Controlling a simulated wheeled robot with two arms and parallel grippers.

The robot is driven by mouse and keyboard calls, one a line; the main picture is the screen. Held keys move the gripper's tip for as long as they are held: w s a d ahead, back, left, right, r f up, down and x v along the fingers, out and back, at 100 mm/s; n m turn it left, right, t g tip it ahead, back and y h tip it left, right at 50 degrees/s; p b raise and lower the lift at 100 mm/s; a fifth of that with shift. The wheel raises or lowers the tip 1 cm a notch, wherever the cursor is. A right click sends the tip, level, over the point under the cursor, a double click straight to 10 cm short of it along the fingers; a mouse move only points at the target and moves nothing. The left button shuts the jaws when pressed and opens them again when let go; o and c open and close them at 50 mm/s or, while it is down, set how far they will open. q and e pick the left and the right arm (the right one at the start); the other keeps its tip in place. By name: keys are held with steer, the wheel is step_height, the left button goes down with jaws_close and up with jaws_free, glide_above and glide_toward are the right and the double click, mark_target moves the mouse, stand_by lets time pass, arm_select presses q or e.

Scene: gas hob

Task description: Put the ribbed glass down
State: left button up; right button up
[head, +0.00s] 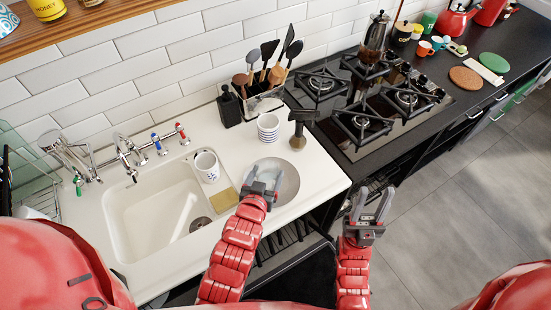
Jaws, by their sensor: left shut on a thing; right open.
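My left gripper (262,184) is shut on a pale, clear thing that looks like the ribbed glass (268,173). It is over the small round basin (289,187) in the white worktop, to the right of the large sink. The gripper fingers hide part of the glass, and I cannot tell whether its base touches anything. My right gripper (370,208) is open and empty, in front of the counter's edge and over the floor.
A striped white stack (268,128) and a dark-headed tool (300,128) stand behind the round basin. The gas hob (365,100) is to the right. White worktop (325,172) is bare right of the basin.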

arm_select(q)
steer(key=w+b, duration=0.2)
steer(key=w, duration=0.1)
steer(key=w+a+f+b, duration=0.1)
steer(key=w+b, duration=0.2)
steer(key=w, duration=0.1)
steer(key=w+a+b, duration=0.1)
steer(key=w+b, duration=0.2)
steer(key=shift+w+a+f, duration=0.2)
steer(key=shift+w+a, duration=0.05)
steer(key=shift+w, duration=0.05)
steer(key=w+f+p, duration=0.1)
steer(key=w, duration=0.1)
steer(key=w+a+f+p, duration=0.1)
steer(key=w+f+p, duration=0.1)
steer(key=shift+w+f+p, duration=0.15)
steer(key=shift+w+p, duration=0.15)
steer(key=shift+w, duration=0.05)
steer(key=shift+f+b, duration=0.3)
steer(key=shift+f, duration=0.15)
steer(key=o, duration=1.4)
